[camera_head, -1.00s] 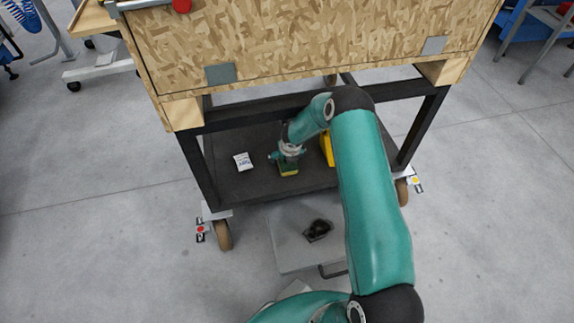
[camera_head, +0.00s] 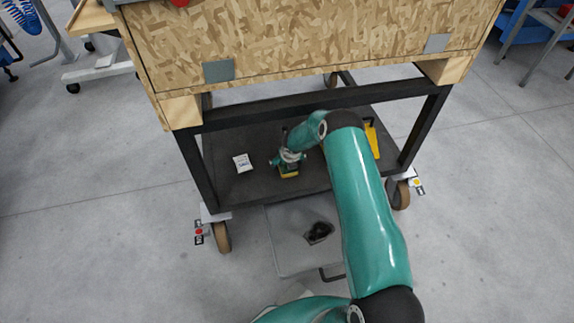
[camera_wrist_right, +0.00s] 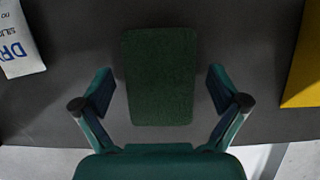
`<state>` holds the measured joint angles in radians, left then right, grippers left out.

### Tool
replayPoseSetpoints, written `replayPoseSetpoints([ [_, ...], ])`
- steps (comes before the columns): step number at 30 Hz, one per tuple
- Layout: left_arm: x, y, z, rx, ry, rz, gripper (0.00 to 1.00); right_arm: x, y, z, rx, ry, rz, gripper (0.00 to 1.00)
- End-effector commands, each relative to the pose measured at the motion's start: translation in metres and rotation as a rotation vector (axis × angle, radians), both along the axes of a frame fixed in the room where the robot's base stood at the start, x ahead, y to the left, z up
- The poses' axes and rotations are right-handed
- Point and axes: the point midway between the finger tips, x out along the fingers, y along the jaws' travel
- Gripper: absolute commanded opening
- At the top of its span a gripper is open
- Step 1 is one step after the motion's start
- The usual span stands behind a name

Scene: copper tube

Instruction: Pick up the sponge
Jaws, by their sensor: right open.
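The sponge (camera_wrist_right: 160,76) has a dark green top and lies on the dark lower shelf (camera_wrist_right: 235,25) of the cart. In the head view only a small yellow-green part of the sponge (camera_head: 289,170) shows beside my right gripper (camera_head: 289,162). In the right wrist view my right gripper (camera_wrist_right: 160,100) is open, with one finger on each side of the sponge's near end. I see a gap between each finger and the sponge. My left gripper is not in view.
A white packet with blue print (camera_head: 243,162) lies left of the sponge. A yellow object (camera_head: 371,138) stands to the right. The wooden box (camera_head: 310,50) on the cart overhangs the shelf, and a dark post (camera_head: 197,172) stands at the left.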

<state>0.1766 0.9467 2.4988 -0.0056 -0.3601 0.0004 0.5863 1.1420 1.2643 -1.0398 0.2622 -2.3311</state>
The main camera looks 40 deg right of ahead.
Motion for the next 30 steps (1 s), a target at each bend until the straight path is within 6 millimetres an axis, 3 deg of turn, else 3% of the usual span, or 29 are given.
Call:
replayPoseSetpoints([
  [24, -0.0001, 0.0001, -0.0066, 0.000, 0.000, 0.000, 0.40, 0.0003, 0.0007, -0.0048, 0.000, 0.000, 0.001, 0.97],
  [26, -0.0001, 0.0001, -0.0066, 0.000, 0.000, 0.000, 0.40, 0.0003, 0.0007, -0.0048, 0.000, 0.000, 0.001, 0.90],
  [30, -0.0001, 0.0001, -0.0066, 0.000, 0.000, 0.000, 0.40, 0.0005, 0.0008, -0.0048, 0.000, 0.000, 0.001, 0.67],
])
